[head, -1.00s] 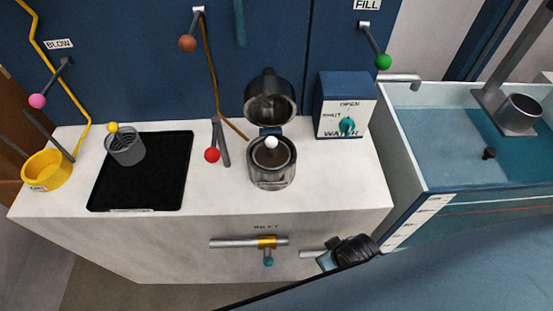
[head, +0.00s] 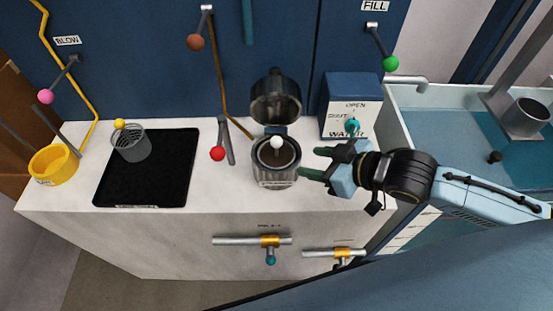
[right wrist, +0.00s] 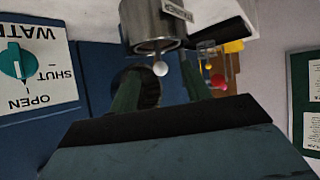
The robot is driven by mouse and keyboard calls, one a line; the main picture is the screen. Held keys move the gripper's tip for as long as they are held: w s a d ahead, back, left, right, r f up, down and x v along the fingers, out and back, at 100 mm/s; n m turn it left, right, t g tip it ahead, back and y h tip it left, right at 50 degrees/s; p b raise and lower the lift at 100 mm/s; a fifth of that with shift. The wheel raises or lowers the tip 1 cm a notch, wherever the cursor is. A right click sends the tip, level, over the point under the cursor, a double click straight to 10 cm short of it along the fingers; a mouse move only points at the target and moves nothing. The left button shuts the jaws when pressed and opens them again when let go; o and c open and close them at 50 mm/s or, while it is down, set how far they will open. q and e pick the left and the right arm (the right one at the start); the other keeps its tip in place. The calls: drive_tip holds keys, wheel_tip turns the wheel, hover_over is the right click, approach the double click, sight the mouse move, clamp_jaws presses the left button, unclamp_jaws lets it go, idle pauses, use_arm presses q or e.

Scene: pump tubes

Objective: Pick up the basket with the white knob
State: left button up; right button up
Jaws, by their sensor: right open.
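The basket with the white knob (head: 277,142) sits inside the grey metal pot (head: 274,177), whose lid (head: 275,95) stands open behind it. Only the white knob and the dark top of the basket show. My right gripper (head: 310,162) is open and empty, just right of the pot, with its fingers pointing left toward it. In the right wrist view the white knob (right wrist: 160,68) shows between and beyond the two dark green fingers, against the pot (right wrist: 152,24). I cannot see my left gripper.
A mesh basket with a yellow knob (head: 130,146) stands on the black tray (head: 150,183). A yellow bucket (head: 53,165) is at far left. A red-knobbed lever (head: 218,153) rises left of the pot. The blue water box (head: 350,103) is behind my right gripper.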

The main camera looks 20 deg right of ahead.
sight(276, 146)
drive_tip(key=shift+n+y, duration=0.3)
drive_tip(key=shift+y, duration=0.3)
drive_tip(key=shift+w+d+r+b+x, duration=0.1)
drive_tip(key=shift+w+r+b+x, duration=0.15)
drive_tip(key=shift+x, duration=1.7)
drive_tip(key=shift+w+d+r+b+x, duration=0.15)
drive_tip(key=shift+w+r+x, duration=0.15)
drive_tip(key=shift+x, duration=1.7)
drive_tip(key=shift+w+d+r+b+x, duration=0.1)
drive_tip(key=shift+w+r+b+x, duration=0.15)
drive_tip(key=shift+x, duration=1.7)
clamp_jaws()
